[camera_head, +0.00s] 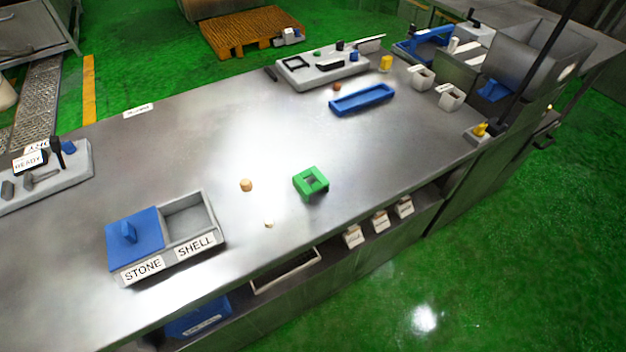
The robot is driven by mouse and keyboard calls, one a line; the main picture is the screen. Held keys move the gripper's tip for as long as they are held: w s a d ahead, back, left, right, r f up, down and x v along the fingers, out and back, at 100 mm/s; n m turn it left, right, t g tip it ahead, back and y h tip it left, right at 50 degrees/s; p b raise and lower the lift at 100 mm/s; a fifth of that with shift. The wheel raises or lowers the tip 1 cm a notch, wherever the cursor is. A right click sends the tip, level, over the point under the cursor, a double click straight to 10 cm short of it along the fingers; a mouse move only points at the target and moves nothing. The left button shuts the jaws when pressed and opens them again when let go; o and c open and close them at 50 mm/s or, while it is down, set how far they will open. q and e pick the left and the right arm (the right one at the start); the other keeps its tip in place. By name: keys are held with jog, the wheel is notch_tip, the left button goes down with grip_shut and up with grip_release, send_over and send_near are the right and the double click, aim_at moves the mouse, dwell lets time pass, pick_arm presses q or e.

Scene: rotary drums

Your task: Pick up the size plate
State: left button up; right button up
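Nothing in view carries a readable "size plate" label, so I cannot tell for certain which thing it is. A small green square block with a square opening (311,182) sits alone on the steel table, right of the middle. A dark square frame (294,64) lies on a grey tray at the back of the table. Neither of my grippers is in view, and nothing is seen being held.
The steel table (190,125) is largely bare in the middle. A two-part box (208,241) labelled STONE and SHELL has a blue lid (134,232) over its left part. Small tan pieces (246,185) lie nearby. A blue trough (361,99) and grey tray (325,78) are further back.

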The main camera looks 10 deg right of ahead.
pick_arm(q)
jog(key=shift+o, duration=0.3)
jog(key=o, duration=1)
